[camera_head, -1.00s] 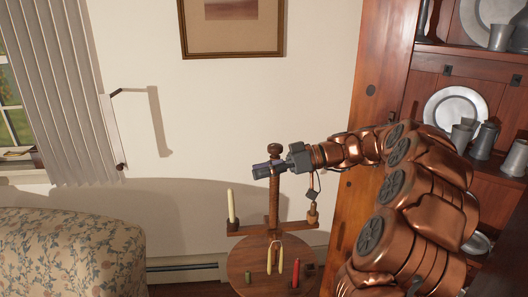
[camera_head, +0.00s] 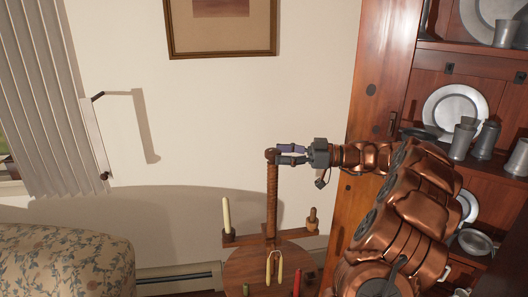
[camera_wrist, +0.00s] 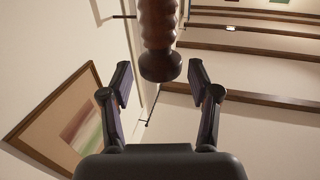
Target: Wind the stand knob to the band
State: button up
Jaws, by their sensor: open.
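The wooden stand has an upright threaded post (camera_head: 271,200) with a dark knob (camera_head: 270,154) on top. A crossbar (camera_head: 285,235) sits low on the post above a round wooden top (camera_head: 245,265). My gripper (camera_head: 281,154) comes level from the right, its fingertips beside the knob at the same height. In the wrist view the knob (camera_wrist: 160,66) shows between the tips of my gripper (camera_wrist: 160,75), with a gap on both sides. The fingers are open and hold nothing. I cannot make out a band on the post.
A cream candle (camera_head: 226,214) stands on the crossbar's left end and a wooden piece (camera_head: 312,217) on its right. Small candles (camera_head: 275,268) are at the round top. A shelf unit with pewter (camera_head: 455,105) stands right, a floral sofa (camera_head: 65,265) left.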

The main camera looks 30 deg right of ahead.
jog(key=shift+p+x, duration=0.45)
jog(key=shift+x, duration=2.2)
jog(key=c, duration=1)
jog(key=shift+f+b, duration=0.15)
jog(key=shift+b, duration=0.55)
jog(key=shift+c, duration=0.2)
jog(key=shift+t+b, duration=0.3)
jog(key=shift+c, duration=0.4)
jog(key=b, duration=0.3)
jog(key=shift+f+m+h, duration=0.2)
jog(key=shift+m+h, duration=0.2)
jog(key=t+b, duration=0.1)
jog(key=b, duration=0.3)
jog(key=shift+w+f+m+h, duration=0.1)
jog(key=shift+m+h, duration=0.2)
jog(key=m+t+h+b, duration=0.1)
jog(key=b, duration=0.3)
jog(key=m+t+h+b, duration=0.1)
jog(key=b, duration=0.4)
jog(key=shift+w+d+h, duration=0.1)
jog(key=shift+d+h, duration=0.05)
jog(key=shift+h, duration=0.15)
